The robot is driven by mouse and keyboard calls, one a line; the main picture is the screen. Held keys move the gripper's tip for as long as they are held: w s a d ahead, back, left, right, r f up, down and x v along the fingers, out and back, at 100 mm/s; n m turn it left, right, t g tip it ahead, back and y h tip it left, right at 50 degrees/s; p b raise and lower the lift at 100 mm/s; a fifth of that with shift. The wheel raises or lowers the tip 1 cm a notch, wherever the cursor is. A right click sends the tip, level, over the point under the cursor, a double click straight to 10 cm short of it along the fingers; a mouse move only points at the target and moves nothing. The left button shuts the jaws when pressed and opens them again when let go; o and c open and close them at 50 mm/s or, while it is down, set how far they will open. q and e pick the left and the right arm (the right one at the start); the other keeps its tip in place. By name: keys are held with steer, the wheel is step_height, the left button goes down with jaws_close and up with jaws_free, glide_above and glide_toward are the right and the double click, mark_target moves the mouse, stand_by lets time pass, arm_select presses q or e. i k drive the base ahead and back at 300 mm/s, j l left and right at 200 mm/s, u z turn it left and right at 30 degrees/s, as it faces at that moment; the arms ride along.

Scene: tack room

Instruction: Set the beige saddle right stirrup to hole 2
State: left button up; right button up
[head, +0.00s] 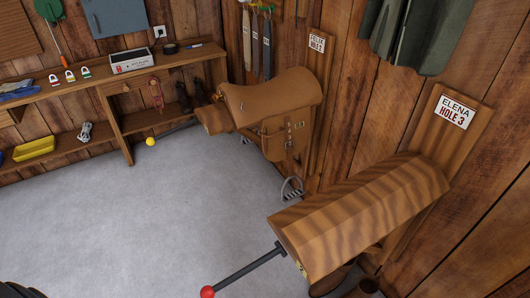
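A tan-beige saddle (268,97) sits on a wooden wall rack at the upper middle of the head view. Its flap with straps and small buckles (284,136) faces me. A grey metal stirrup (292,188) hangs low below the flap, close to the wall. Part of another metal piece shows under the saddle, too small to make out. The strap holes are too small to tell which one is used. A sign (317,42) above this saddle is small and appears to read hole 2.
A bare wooden rack (360,210) stands at right under a sign reading "ELENA HOLE 3" (457,112). A rod with a red ball (207,292) sticks out from it; a yellow ball (151,142) ends another rod. Shelves (120,84) line the left wall. The grey floor (140,215) is clear.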

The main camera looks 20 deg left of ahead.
mark_target(283, 104)
steer(key=j+z, duration=0.1)
steer(key=z, duration=0.25)
steer(key=i+j+z, duration=0.1)
steer(key=j+z, duration=0.25)
steer(key=j, duration=0.35)
steer(key=j+z, duration=0.4)
steer(key=j, duration=0.3)
steer(key=i, duration=0.05)
